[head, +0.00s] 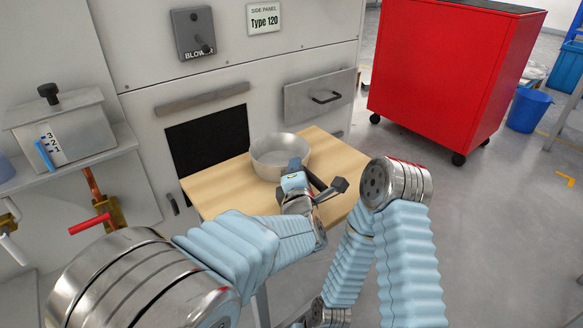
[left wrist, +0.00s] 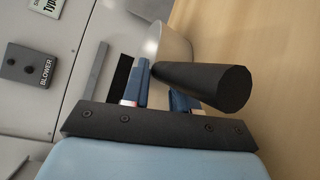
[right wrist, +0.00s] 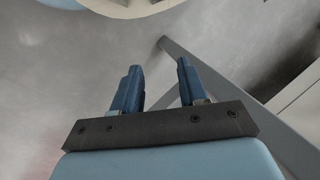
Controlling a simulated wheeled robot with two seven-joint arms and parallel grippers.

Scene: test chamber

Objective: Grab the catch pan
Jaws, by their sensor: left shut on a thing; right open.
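The catch pan (head: 281,153) is a round, shallow grey metal pan with a black handle. It stands upright on a light wooden board (head: 226,186) in front of the grey cabinet. My left gripper (head: 299,177) is at the pan's near side, shut on its black handle (left wrist: 207,84). In the left wrist view the handle passes between the blue fingers and its end points toward the camera. The pan's wall (left wrist: 172,44) shows beyond. My right gripper (right wrist: 159,70) is open and empty over the grey floor; its fingers are not clearly seen in the head view.
The cabinet has a dark opening (head: 208,142) behind the board and a drawer (head: 318,98) to its right. A red wheeled cabinet (head: 455,70) stands at the back right, a blue bucket (head: 527,110) beyond it. A valve with a red handle (head: 90,224) is at left. Floor at right is clear.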

